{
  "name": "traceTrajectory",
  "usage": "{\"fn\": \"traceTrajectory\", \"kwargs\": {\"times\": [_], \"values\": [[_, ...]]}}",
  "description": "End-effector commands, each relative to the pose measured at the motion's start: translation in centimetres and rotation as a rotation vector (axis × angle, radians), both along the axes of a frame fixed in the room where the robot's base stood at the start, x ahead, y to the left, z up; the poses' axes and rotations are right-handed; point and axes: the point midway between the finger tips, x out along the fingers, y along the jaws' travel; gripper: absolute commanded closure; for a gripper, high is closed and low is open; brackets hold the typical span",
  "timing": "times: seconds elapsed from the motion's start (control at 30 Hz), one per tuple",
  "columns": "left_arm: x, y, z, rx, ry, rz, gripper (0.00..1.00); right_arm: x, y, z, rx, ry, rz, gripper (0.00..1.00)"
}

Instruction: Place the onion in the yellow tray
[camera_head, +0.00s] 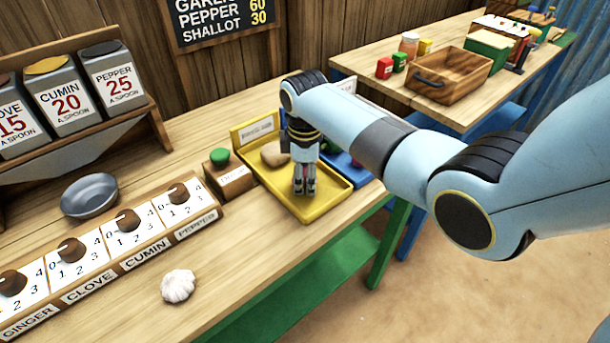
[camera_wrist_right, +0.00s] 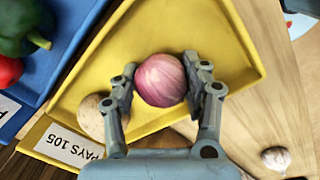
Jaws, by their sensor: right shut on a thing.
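The yellow tray (camera_head: 319,209) lies on the wooden bench and also fills much of the right wrist view (camera_wrist_right: 222,47). My right gripper (camera_head: 305,191) points down over the tray. In the right wrist view its two fingers are shut on the onion (camera_wrist_right: 160,80), a round pink-purple bulb, with one finger on each side. The onion is over the tray's floor; I cannot tell whether it touches it. In the head view the gripper hides the onion. My left gripper is not in view.
A brown potato-like thing (camera_head: 273,154) lies in the tray near its label. A blue tray (camera_wrist_right: 68,35) with a green pepper (camera_wrist_right: 22,24) adjoins it. A box with a green knob (camera_head: 228,175) stands left of it. A garlic bulb (camera_head: 179,285) lies at the bench's front.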

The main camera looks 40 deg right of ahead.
Motion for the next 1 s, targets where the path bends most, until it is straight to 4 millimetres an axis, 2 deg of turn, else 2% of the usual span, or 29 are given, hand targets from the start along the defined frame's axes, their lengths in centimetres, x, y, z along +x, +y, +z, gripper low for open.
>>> {"fn": "traceTrajectory", "kwargs": {"times": [0.23,0.27,0.47,0.77,0.87,1.0], "values": [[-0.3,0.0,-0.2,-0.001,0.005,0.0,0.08,0.0,0.0,-0.2,0.0,0.0,0.0,0.92],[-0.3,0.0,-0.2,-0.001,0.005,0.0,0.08,0.0,0.0,-0.3,0.0,0.0,0.0,0.53],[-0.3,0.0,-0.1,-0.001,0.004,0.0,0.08,0.0,0.0,-0.2,0.0,0.0,0.0,0.29],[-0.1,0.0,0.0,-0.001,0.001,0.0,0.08,0.0,0.0,0.1,0.0,-0.001,0.0,0.29],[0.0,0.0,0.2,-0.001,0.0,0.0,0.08,0.0,0.0,1.2,0.0,-0.002,0.0,0.29],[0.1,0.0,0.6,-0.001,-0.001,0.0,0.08,-0.1,0.1,4.1,0.0,-0.006,-0.001,0.29]]}}
